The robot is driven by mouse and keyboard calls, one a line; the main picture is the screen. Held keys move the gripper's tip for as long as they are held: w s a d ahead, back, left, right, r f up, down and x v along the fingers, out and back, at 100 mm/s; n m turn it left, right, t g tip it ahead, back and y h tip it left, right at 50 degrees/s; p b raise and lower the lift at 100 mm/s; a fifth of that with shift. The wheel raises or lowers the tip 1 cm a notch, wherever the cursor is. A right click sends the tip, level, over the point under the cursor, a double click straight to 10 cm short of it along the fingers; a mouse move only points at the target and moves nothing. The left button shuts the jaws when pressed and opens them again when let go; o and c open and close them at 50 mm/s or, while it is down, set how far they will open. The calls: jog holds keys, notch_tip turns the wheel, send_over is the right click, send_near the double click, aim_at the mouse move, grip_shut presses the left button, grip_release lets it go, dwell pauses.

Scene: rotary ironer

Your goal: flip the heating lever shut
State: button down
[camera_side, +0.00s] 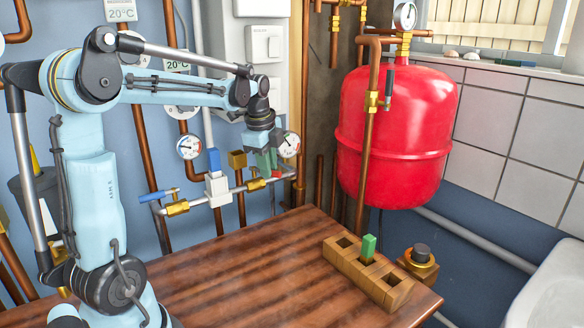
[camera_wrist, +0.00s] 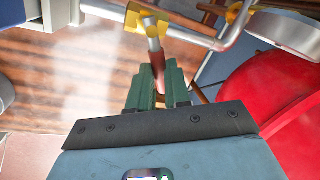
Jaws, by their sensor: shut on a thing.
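The heating lever appears to be the red-handled lever (camera_side: 276,173) on a brass valve (camera_side: 256,184) at the right part of the horizontal pipe. In the wrist view the lever (camera_wrist: 155,52) runs from the brass valve (camera_wrist: 138,18) down between my green fingers. My gripper (camera_side: 269,161) is at this lever, in front of the wall. The fingers (camera_wrist: 158,84) are shut on its red handle, whose end is partly hidden between them.
A blue-handled valve (camera_side: 178,207) and a grey fitting with a blue top (camera_side: 217,189) sit on the same pipe, left of my gripper. A gauge (camera_side: 289,145) is close on the right. The red tank (camera_side: 392,135) stands further right. A wooden block (camera_side: 385,290) rests on the table (camera_side: 230,275).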

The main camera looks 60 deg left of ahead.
jog(key=shift+s+d+m+h, duration=0.1)
jog(key=shift+s+m+h, duration=0.3)
jog(key=shift+m, duration=1.05)
jog(key=shift+s+m+h, duration=0.1)
jog(key=shift+s+m, duration=0.6)
jog(key=shift+m, duration=0.75)
jog(key=c, duration=1.1)
grip_release()
jog(key=shift+r, duration=0.1)
jog(key=r, duration=0.4)
jog(key=s+r, duration=0.1)
jog(key=r, duration=0.2)
jog(key=s+r, duration=0.1)
jog(key=r, duration=0.3)
jog(key=shift+s+r, duration=0.25)
jog(key=shift+r, duration=0.05)
